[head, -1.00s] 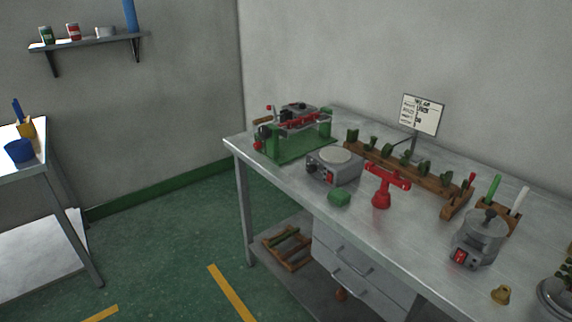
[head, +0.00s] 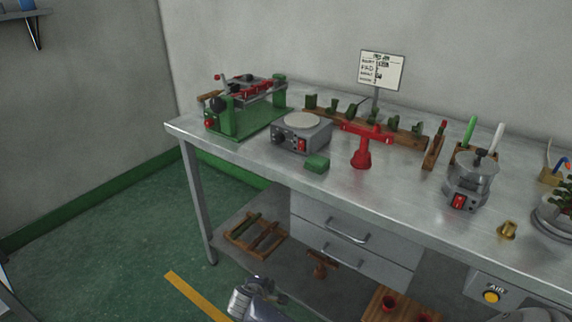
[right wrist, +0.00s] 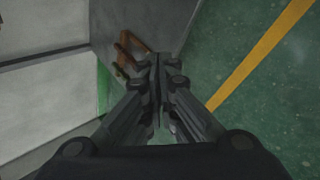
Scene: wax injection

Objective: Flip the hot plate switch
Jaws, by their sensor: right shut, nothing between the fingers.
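My right gripper (head: 279,298) is low at the bottom of the head view, in front of the bench and well below the hot plate. In the right wrist view its fingers (right wrist: 157,65) are together and empty, over the floor. My left gripper is not in view.
A green block (head: 317,163) lies in front of the hot plate. A green machine (head: 238,117) stands left of it and a red stand (head: 361,150) right. A grey pot (head: 467,187) with another red switch is further right. Drawers (head: 333,229) are under the bench top (head: 239,148).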

